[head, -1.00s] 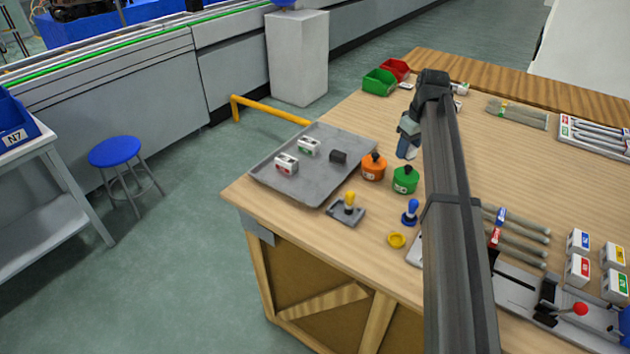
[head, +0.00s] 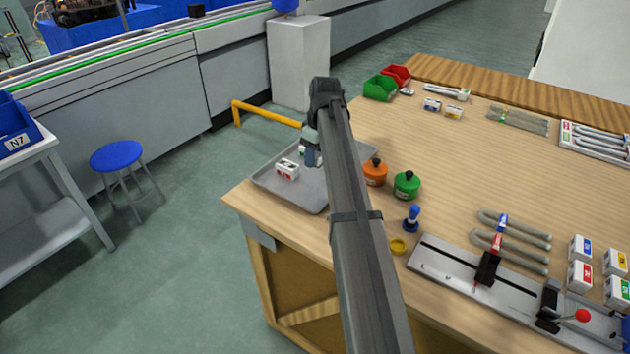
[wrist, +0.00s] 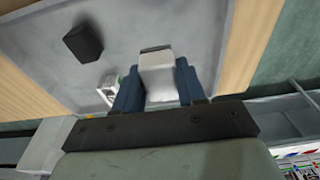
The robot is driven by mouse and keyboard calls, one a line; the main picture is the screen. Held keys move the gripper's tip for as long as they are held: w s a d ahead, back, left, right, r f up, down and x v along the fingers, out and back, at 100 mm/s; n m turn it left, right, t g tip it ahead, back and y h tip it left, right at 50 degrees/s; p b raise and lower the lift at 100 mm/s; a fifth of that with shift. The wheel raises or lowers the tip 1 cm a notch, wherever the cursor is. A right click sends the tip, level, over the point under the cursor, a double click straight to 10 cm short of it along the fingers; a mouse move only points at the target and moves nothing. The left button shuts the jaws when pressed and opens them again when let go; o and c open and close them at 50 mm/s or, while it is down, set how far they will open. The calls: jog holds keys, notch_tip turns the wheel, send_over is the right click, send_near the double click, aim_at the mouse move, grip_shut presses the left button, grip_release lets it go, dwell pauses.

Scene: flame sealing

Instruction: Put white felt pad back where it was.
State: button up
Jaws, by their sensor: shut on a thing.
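My gripper (wrist: 157,90) has blue fingers and is shut on a white block-like piece, the white felt pad (wrist: 157,72), which shows between the fingertips in the wrist view. In the head view, my gripper (head: 312,156) is above the grey tray (head: 271,184) at the table's left corner. The tray surface also fills much of the wrist view (wrist: 205,30). The pad cannot be made out in the head view, and its height above the tray is hard to tell.
Orange (head: 375,173) and green (head: 406,185) pots stand right of the tray. My arm hides part of the tray and the nearby table.

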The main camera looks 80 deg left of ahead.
aim_at(319, 155)
jog(key=shift+f, duration=4.15)
jog(key=shift+f, duration=0.1)
jog(key=o, duration=1)
jog(key=r, duration=0.4)
jog(key=w+d+r, duration=0.1)
jog(key=r, duration=0.7)
jog(key=shift+w+d, duration=0.15)
